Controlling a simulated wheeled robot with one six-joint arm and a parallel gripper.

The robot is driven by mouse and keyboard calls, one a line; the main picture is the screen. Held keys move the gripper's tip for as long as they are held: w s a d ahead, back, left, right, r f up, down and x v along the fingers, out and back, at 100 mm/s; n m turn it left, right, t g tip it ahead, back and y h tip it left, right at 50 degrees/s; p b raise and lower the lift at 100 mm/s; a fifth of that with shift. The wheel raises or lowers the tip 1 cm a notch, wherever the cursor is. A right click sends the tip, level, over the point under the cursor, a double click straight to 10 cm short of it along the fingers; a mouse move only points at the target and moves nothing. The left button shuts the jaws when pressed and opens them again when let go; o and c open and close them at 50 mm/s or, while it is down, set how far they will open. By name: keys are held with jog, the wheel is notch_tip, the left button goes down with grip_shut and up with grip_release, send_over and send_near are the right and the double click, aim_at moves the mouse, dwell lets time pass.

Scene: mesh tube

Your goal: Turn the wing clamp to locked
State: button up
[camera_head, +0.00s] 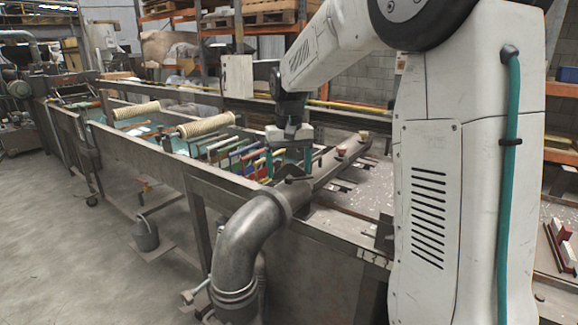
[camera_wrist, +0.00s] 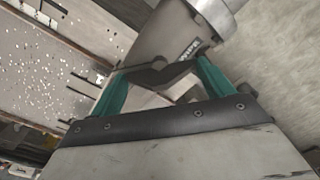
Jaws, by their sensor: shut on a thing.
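The wing clamp (camera_head: 293,179) is a small dark piece with spread wings on top of the grey metal pipe (camera_head: 243,240), near its elbow. In the wrist view the clamp (camera_wrist: 160,76) spans the space between my two teal fingers, against the pipe (camera_wrist: 170,30). My gripper (camera_head: 288,163) points down over the pipe, and its fingertips (camera_wrist: 161,74) are shut on the clamp's wings, one at each end. A label with dark lettering (camera_wrist: 190,49) sits beside the clamp; I cannot read it surely. The clamp's exact angle is hard to tell.
A long trough with colored slats (camera_head: 232,152) and cream rollers (camera_head: 205,124) runs to the back left. A speckled worktop (camera_head: 345,213) lies right of the pipe. A metal bucket (camera_head: 145,233) stands low at the left. The concrete floor (camera_head: 70,250) there is mostly clear.

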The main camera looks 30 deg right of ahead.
aim_at(289, 165)
jog(key=n, duration=0.4)
jog(key=shift+n, duration=1.9)
jog(key=shift+r, duration=0.1)
jog(key=o, duration=0.9)
jog(key=shift+o, duration=0.2)
jog(key=shift+r, duration=3.85)
